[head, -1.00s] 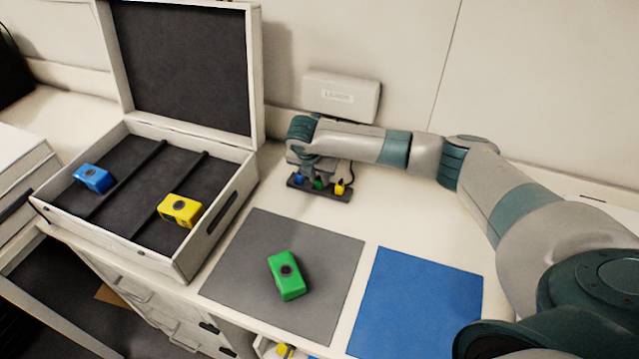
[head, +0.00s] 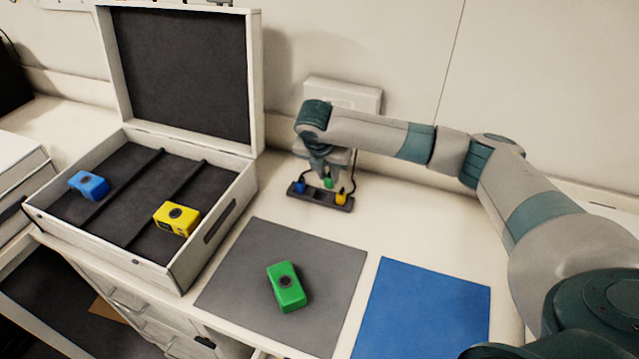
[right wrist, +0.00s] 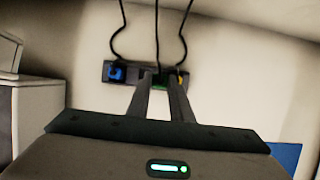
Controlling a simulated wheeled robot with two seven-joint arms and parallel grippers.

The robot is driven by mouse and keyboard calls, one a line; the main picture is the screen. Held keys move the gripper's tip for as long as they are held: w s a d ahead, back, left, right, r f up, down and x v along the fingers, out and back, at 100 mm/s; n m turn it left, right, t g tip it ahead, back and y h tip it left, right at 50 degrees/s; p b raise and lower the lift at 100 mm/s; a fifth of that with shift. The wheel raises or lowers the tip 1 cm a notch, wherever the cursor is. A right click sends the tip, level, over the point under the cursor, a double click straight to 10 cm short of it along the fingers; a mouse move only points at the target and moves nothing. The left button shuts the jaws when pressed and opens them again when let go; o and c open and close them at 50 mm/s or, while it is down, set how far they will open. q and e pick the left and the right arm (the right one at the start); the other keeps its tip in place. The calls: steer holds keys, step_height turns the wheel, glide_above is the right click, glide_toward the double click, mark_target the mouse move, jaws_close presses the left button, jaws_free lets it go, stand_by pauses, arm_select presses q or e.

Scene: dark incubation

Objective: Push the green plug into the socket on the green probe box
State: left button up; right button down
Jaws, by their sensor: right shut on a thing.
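The green probe box (head: 287,289) lies on the grey mat with its dark round socket (head: 285,281) facing up. The green plug (head: 328,183) is between the fingers of my right gripper (head: 326,176), just above the dark plug holder (head: 319,198). In the right wrist view the fingers (right wrist: 160,88) close on the green plug (right wrist: 160,82), which they partly hide. Whether the plug is fully clear of the holder is hard to tell. The blue plug (head: 300,187) and yellow plug (head: 341,197) sit in the holder on either side. My left gripper is out of view.
An open white case (head: 220,214) at left holds a blue box (head: 89,185) and a yellow box (head: 177,218). The grey mat (head: 235,275) and blue mat (head: 425,310) lie in front. A white wall unit (head: 345,92) stands behind the holder, with cables hanging down.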

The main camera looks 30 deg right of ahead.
steer(key=s+d+r+b, duration=0.2)
steer(key=s+d+r, duration=0.3)
steer(key=s, duration=0.2)
steer(key=shift+s+r+b, duration=0.25)
steer(key=shift+b, duration=0.15)
steer(key=s+a+f+m+g+y+b, duration=0.1)
steer(key=s+a+f+m+g+b, duration=0.1)
steer(key=s+a+m, duration=0.5)
steer(key=s+a+f+m+g+y+b, duration=0.2)
steer(key=s+a+m+g, duration=0.3)
steer(key=a+m, duration=0.7)
steer(key=shift+s+a+f+m+b, duration=0.45)
steer(key=shift+s+m, duration=0.7)
steer(key=shift+m, duration=2.55)
steer(key=shift+d, duration=0.1)
